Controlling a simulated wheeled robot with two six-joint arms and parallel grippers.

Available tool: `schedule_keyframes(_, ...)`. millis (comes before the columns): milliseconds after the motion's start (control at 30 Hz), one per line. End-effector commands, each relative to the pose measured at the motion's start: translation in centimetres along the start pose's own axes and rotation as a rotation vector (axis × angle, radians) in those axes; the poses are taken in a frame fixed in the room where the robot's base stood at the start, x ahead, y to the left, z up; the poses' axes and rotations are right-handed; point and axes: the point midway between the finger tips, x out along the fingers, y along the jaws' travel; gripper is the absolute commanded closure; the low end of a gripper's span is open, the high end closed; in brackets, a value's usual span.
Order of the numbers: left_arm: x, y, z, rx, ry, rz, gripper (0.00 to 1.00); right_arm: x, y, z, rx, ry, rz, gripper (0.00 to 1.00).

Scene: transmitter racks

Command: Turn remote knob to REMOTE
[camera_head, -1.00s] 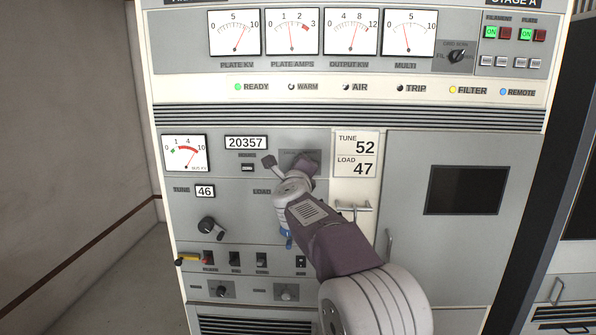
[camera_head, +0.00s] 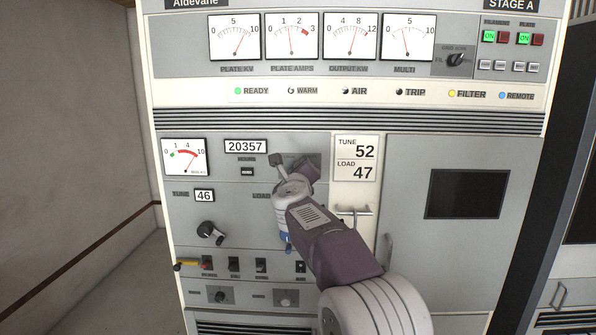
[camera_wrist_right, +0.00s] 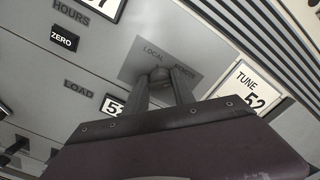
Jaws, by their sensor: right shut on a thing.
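The remote knob (camera_wrist_right: 159,73) is a small dark knob on a grey plate (camera_wrist_right: 150,58) marked LOCAL on the left and REMOTE on the right. My right gripper (camera_wrist_right: 161,84) is shut on the knob, with one finger on each side of it. The fingers hide much of the knob, and I cannot tell which mark it points at. In the head view my right gripper (camera_head: 300,172) reaches up to the same plate (camera_head: 313,160), and the knob is hidden behind it. My left gripper is not in view.
The TUNE 52 and LOAD 47 card (camera_head: 356,158) is just right of the gripper. A handle (camera_head: 354,212) sticks out below it. A larger black knob (camera_head: 208,229) and small switches lie lower left. The blue REMOTE lamp (camera_head: 502,95) is lit.

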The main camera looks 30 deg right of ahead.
Motion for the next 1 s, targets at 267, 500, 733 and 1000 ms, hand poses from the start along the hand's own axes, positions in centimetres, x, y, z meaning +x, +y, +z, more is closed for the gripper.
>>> schedule_keyframes(267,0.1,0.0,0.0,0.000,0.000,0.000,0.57,0.1,0.3,-0.2,0.000,0.004,0.005,0.49)
schedule_keyframes(500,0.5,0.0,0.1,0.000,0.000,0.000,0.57,-1.1,0.3,-0.2,0.000,0.001,0.004,0.49)
schedule_keyframes(733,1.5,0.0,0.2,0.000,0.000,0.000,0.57,-6.2,0.3,-0.2,0.002,0.000,0.004,0.49)
schedule_keyframes(1000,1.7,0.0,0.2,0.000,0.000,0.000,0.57,-9.1,0.2,-0.3,0.000,0.004,0.004,0.49)
